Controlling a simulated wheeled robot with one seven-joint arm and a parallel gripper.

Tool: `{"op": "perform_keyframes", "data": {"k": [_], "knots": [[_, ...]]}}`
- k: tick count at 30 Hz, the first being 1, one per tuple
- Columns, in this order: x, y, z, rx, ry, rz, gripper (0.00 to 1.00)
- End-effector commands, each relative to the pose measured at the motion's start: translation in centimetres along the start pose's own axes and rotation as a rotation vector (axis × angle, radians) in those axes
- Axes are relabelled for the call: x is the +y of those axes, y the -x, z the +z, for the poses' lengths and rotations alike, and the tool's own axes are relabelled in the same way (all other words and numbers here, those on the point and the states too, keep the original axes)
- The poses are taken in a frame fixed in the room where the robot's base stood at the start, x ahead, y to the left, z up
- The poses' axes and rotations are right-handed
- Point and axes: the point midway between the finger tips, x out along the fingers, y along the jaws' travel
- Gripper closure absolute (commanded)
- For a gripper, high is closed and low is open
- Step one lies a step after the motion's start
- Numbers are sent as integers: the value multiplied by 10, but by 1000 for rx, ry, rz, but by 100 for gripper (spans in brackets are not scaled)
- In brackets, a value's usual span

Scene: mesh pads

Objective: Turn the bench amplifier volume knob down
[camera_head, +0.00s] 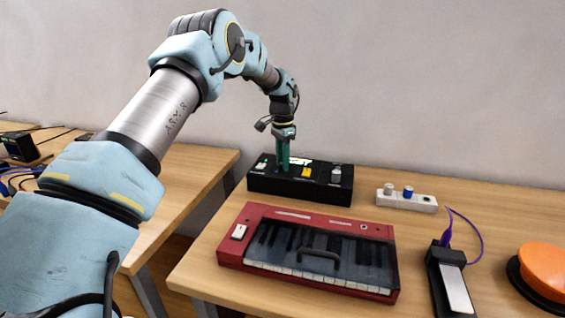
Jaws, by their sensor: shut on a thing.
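A black box with controls on its top (318,190), which looks like the bench amplifier, stands near the back edge of the wooden table. It has a yellow button (306,173), a grey-white knob (336,171) at the right, and small marks at the left. My gripper (283,167) points straight down with its green fingers at the top of the box, left of the yellow button. It is shut on a small part there, likely a knob; the fingers hide it, so its setting cannot be read.
A red keyboard (232,257) with a clear cover and handle lies in front of the box. A white strip with knobs (415,203), a black pedal (456,285) with a purple cable, and an orange dome (545,268) are at the right. A second table is left.

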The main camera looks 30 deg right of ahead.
Motion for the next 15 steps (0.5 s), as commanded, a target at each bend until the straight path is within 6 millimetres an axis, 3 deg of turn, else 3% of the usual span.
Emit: {"op": "perform_keyframes", "data": {"k": [15], "knots": [[0,0,0,1,488,-1,100]]}}
